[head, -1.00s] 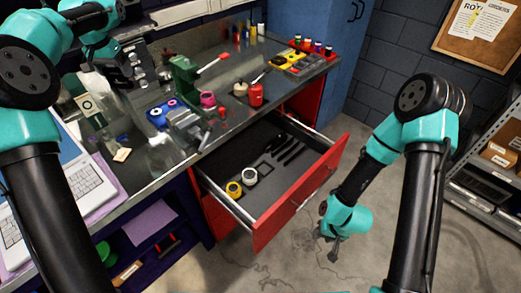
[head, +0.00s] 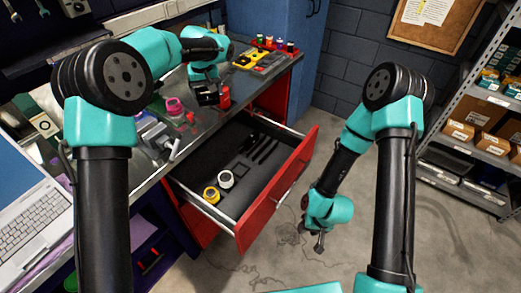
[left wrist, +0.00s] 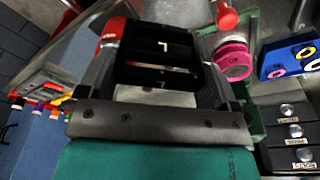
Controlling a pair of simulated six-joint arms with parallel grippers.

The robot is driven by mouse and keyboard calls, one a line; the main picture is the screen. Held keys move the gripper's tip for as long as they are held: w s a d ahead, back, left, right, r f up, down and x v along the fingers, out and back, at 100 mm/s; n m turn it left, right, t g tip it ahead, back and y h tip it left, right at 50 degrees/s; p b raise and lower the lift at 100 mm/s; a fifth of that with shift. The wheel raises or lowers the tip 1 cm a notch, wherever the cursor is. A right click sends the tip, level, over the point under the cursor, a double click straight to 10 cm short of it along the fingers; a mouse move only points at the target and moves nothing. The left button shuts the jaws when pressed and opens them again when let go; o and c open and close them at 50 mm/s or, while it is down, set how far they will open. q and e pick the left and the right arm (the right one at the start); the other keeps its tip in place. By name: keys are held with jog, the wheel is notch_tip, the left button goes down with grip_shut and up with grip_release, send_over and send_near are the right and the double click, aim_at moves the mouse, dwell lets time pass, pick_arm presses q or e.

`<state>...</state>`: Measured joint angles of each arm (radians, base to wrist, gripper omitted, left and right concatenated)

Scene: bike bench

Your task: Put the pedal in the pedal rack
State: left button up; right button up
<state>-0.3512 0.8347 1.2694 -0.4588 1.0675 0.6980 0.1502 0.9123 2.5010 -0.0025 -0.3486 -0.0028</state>
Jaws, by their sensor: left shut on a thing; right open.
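My left gripper (head: 208,98) is over the metal workbench, beside a red bottle (head: 224,97). In the left wrist view the left gripper (left wrist: 160,70) is shut on a black block-like part marked with a white L, which looks like the pedal (left wrist: 155,48). The red bottle (left wrist: 110,38) shows just left of it. In the head view the gripper mostly hides the pedal. I cannot pick out the pedal rack with certainty. My right gripper (head: 319,243) hangs open and empty over the floor, right of the open drawer.
An open red drawer (head: 277,201) holds a yellow ring, a white roll and black tools. A pink roll (head: 174,106) and a grey vise (head: 152,137) stand on the bench. A laptop (head: 30,190) is at left.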

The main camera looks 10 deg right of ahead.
pick_arm(q)
jog(key=s+d+f+n, duration=0.2)
jog(key=d+f, duration=0.3)
jog(key=d, duration=0.4)
jog(key=s+d+f+n, duration=0.15)
jog(key=d+f, duration=0.25)
jog(key=d, duration=0.5)
notch_tip(320, 180, down, 7)
jog(key=w+n+y, duration=0.1)
jog(key=n, duration=0.3)
jog(key=shift+w+a+f+g, duration=0.2)
jog(key=shift+w+a+g, duration=0.1)
jog(key=shift+w, duration=0.05)
jog(key=shift+n, duration=0.25)
jog(key=shift+f, duration=3.1)
jog(key=shift+f, duration=1.85)
jog(key=shift+f, duration=0.15)
